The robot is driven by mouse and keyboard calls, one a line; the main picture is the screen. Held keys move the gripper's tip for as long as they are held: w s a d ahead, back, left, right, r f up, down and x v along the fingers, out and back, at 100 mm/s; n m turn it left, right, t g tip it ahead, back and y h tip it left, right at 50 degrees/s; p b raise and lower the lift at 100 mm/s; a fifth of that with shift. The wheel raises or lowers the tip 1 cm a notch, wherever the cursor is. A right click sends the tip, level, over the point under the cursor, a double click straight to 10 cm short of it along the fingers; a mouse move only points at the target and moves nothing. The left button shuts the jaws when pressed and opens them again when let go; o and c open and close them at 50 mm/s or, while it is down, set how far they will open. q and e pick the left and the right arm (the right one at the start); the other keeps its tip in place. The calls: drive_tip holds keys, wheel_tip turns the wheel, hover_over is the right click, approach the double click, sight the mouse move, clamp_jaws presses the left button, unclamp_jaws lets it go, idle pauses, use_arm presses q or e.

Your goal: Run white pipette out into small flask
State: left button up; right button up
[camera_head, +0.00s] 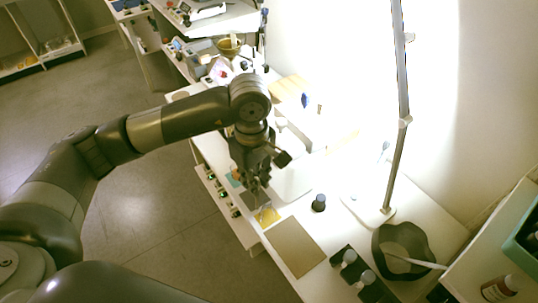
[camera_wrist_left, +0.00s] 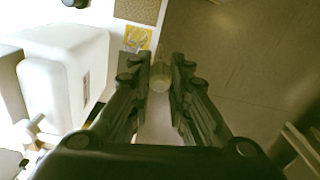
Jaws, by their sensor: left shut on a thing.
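My left gripper (camera_head: 258,193) points down over the front of the white bench. In the left wrist view the left gripper (camera_wrist_left: 160,80) is shut on a pale thing (camera_wrist_left: 159,115) with a rounded end, apparently the white pipette. Its tip is hard to make out. A yellow square (camera_head: 268,217) lies on the bench just beyond the fingers. In the wrist view, a faint clear shape on it looks like the small flask (camera_wrist_left: 137,38). It stands a little apart from the fingertips. My right gripper is not in view.
A brown mat (camera_head: 296,246) lies beside the yellow square. A dark bottle (camera_head: 318,203), a stand pole (camera_head: 397,150) and a dark bowl (camera_head: 388,235) with a white stick (camera_head: 420,263) stand to the right. A white machine (camera_wrist_left: 62,75) stands close to the gripper.

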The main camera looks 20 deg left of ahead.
use_arm(q)
drive_tip(key=w+f+n+p, duration=0.1)
drive_tip(key=w+n+p, duration=0.3)
drive_tip(key=n, duration=0.9)
drive_tip(key=w, duration=0.3)
drive_tip(key=shift+d+f, duration=0.25)
drive_tip(key=shift+f, duration=0.15)
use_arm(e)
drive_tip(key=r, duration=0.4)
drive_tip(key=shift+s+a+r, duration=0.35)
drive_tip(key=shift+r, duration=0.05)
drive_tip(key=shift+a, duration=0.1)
use_arm(q)
drive_tip(key=shift+f+b, duration=2.05)
drive_tip(key=shift+b, duration=0.35)
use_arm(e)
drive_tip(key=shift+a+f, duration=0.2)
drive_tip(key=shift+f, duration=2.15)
use_arm(q)
drive_tip(key=shift+o, duration=0.2)
